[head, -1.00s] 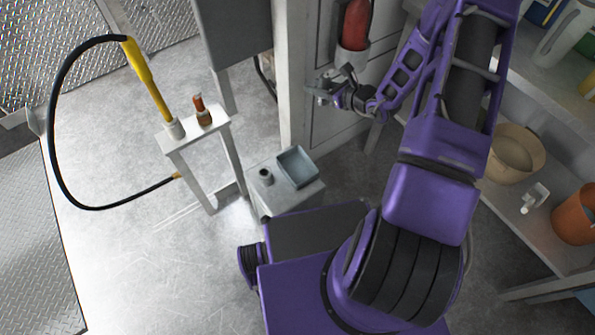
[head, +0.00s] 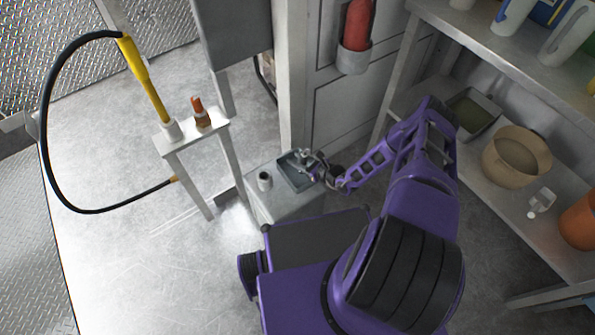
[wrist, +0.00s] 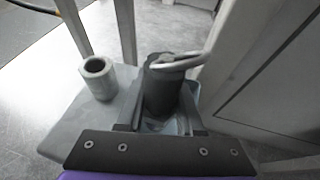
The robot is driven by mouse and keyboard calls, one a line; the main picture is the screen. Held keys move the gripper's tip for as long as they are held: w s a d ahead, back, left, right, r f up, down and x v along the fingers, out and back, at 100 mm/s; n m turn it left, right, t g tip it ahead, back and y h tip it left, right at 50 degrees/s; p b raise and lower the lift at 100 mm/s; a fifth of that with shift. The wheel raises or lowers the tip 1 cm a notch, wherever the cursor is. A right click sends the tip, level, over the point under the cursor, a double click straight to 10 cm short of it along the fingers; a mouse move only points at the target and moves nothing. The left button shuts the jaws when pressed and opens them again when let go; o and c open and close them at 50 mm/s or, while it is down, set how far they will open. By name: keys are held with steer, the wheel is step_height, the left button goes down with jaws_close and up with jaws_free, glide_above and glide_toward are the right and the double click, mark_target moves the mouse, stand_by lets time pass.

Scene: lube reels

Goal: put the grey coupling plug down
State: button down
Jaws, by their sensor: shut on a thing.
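The grey coupling plug (wrist: 163,95) is a dark grey cylinder with a pale loop-like part at its top in the wrist view. My gripper (head: 311,166) is shut on it and holds it over the blue-grey tray (head: 287,181). In the head view the plug (head: 301,156) is small and partly hidden by the gripper. The tray shows below the plug in the wrist view (wrist: 191,94). I cannot tell whether the plug touches the tray floor.
A hollow grey cylinder (head: 264,180) stands left of the tray on the same grey stand (head: 283,206). A small white table (head: 187,139) holds a yellow-handled hose tool (head: 149,85) and an orange-brown bottle (head: 201,117). Shelving with a beige bucket (head: 516,160) is at right.

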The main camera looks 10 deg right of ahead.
steer(key=shift+f+b, duration=0.6)
steer(key=shift+f, duration=2.15)
steer(key=shift+f, duration=0.25)
steer(key=c, duration=0.5)
jaws_free()
steer(key=shift+c, duration=0.2)
steer(key=shift+r, duration=0.1)
